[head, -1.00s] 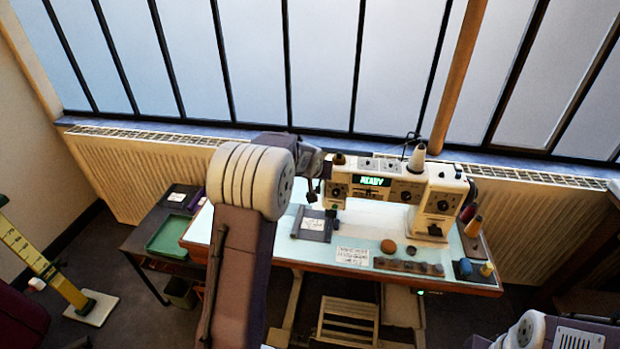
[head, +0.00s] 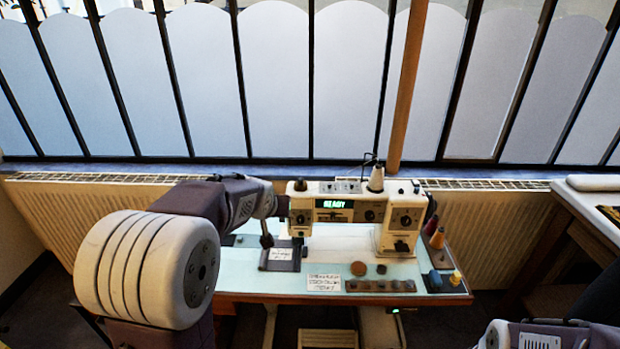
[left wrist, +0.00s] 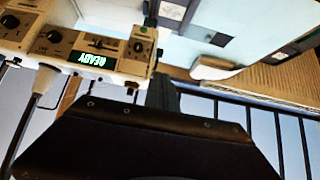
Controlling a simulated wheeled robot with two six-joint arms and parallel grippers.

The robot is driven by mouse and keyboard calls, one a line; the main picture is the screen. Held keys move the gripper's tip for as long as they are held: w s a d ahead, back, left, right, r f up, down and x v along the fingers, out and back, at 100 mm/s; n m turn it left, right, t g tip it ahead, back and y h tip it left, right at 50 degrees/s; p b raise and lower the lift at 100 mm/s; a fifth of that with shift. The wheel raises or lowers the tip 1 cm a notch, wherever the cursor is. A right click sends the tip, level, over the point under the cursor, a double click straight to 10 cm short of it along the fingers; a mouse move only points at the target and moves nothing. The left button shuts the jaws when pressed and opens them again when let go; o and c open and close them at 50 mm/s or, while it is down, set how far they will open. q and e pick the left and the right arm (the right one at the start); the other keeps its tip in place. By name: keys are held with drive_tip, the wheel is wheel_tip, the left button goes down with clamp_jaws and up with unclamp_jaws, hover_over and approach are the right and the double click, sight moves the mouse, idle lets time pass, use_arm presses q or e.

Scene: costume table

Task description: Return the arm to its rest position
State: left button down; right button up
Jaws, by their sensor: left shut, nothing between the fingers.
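My left arm comes in from the left of the head view, bent at a large pale joint. My left gripper (head: 267,241) points down, just left of the sewing machine (head: 347,201), over the back of a dark square pad with a white label. Its fingers are small there; they are shut and empty. In the left wrist view the dark gripper body fills the bottom, with the narrow fingers (left wrist: 152,22) reaching up the picture beside the machine. Part of my right arm shows at the bottom right; its gripper is out of frame.
A radiator and barred window stand behind. Another table (head: 590,225) is at the right.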

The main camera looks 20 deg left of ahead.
use_arm(q)
drive_tip(key=s+d+f+m+g+h+p, duration=0.1)
drive_tip(key=s+d+f+m+g+h, duration=0.15)
drive_tip(key=s+d+f, duration=0.55)
drive_tip(key=s+d+f+g, duration=0.2)
drive_tip(key=s+f, duration=0.1)
drive_tip(key=s, duration=0.4)
drive_tip(key=s+d+f+g, duration=0.2)
drive_tip(key=s+f, duration=0.1)
drive_tip(key=s, duration=0.4)
drive_tip(key=shift+d+f+m+g, duration=0.15)
drive_tip(key=shift+f+m+g, duration=0.1)
drive_tip(key=shift+m+g, duration=0.1)
